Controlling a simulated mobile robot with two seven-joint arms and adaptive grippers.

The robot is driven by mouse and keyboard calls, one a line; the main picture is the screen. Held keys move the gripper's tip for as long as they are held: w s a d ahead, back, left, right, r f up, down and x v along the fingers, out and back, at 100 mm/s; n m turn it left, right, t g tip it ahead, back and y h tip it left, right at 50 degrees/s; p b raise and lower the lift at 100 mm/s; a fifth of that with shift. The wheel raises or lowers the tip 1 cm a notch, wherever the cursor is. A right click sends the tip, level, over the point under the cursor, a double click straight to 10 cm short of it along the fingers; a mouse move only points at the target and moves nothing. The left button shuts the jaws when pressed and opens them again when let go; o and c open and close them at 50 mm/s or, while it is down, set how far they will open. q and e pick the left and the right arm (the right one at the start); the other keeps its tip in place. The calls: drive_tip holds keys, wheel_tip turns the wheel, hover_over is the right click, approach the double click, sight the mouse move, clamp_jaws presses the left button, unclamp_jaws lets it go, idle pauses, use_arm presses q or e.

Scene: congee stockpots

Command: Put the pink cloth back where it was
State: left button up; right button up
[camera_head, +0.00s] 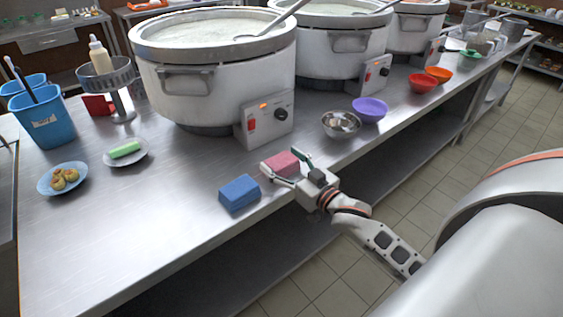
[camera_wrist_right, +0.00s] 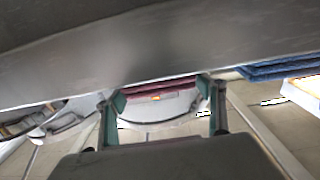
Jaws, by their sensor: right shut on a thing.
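The pink cloth (camera_head: 280,162), a folded block, is at the front edge of the steel table, right of the blue cloth (camera_head: 239,192). My right gripper (camera_head: 285,168) reaches in from the front right and is shut on it, one finger on each side. In the right wrist view, the pink cloth (camera_wrist_right: 160,88) shows between the two fingertips (camera_wrist_right: 162,92). I cannot tell whether it touches the tabletop. My left gripper is not in view.
The steel table (camera_head: 170,215) has free room at front left. A large pot with a control box (camera_head: 265,119) stands behind the cloth. A metal bowl (camera_head: 341,124) and a purple bowl (camera_head: 369,109) are to the right. A green block lies on a plate (camera_head: 126,158) at left.

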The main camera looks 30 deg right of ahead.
drive_tip(key=o, duration=1)
drive_tip(key=shift+r, duration=0.2)
drive_tip(key=s, duration=1.2)
drive_tip(key=s+a+f+n+g, duration=0.1)
drive_tip(key=s+a+f, duration=0.3)
drive_tip(key=f, duration=0.4)
drive_tip(key=s+a+f+n+g, duration=0.1)
drive_tip(key=s+a+f+g, duration=0.2)
drive_tip(key=a+f, duration=0.4)
drive_tip(key=s+a+f+n+g+y, duration=0.1)
drive_tip(key=s+a+f+g, duration=0.2)
drive_tip(key=f, duration=0.6)
drive_tip(key=shift+s+a+f+n+p, duration=0.2)
drive_tip(key=shift+s+a, duration=0.4)
drive_tip(key=shift+s, duration=0.2)
drive_tip(key=shift+s+a+f+n+p, duration=0.1)
drive_tip(key=shift+s+a+f+n, duration=0.1)
drive_tip(key=shift+s+a, duration=0.45)
drive_tip(key=shift+s+d, duration=0.1)
